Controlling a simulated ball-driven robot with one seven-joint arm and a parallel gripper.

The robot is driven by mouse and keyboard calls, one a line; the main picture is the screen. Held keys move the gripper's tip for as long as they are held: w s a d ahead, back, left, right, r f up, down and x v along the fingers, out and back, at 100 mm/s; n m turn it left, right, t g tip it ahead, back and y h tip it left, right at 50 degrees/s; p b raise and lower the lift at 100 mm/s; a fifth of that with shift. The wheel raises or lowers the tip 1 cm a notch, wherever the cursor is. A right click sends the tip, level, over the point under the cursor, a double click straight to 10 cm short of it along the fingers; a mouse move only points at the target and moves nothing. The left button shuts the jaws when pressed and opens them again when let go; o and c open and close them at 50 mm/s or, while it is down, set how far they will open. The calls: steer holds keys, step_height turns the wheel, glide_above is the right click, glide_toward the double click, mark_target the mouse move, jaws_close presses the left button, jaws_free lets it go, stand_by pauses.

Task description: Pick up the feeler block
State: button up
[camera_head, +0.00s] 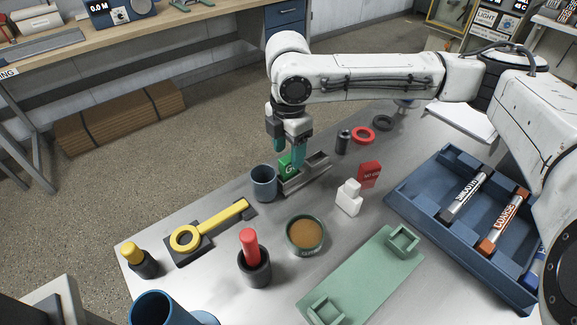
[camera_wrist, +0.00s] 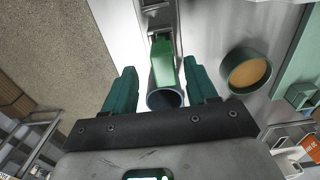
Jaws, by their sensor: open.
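A green block (camera_head: 285,165), lettered "GO" on its face, stands in a grey slotted holder (camera_head: 318,172) on the metal table. It also shows in the wrist view (camera_wrist: 164,68). A red block (camera_head: 369,174) lettered "NO GO" stands to the right of the holder. My gripper (camera_head: 288,158) points down over the holder, with its teal fingers open. In the wrist view my gripper (camera_wrist: 162,72) has one finger on each side of the green block, with visible gaps. The fingers partly hide the block in the head view.
A blue-grey cup (camera_head: 264,183) stands close in front of the holder, also seen in the wrist view (camera_wrist: 158,101). White blocks (camera_head: 348,200) and a brown-filled bowl (camera_head: 305,236) stand nearby. A blue tray (camera_head: 420,205) with marked tubes lies right.

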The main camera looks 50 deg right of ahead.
mark_target(289, 158)
steer(key=f, duration=0.4)
steer(key=shift+s+a+f, duration=0.2)
steer(key=c, duration=1.1)
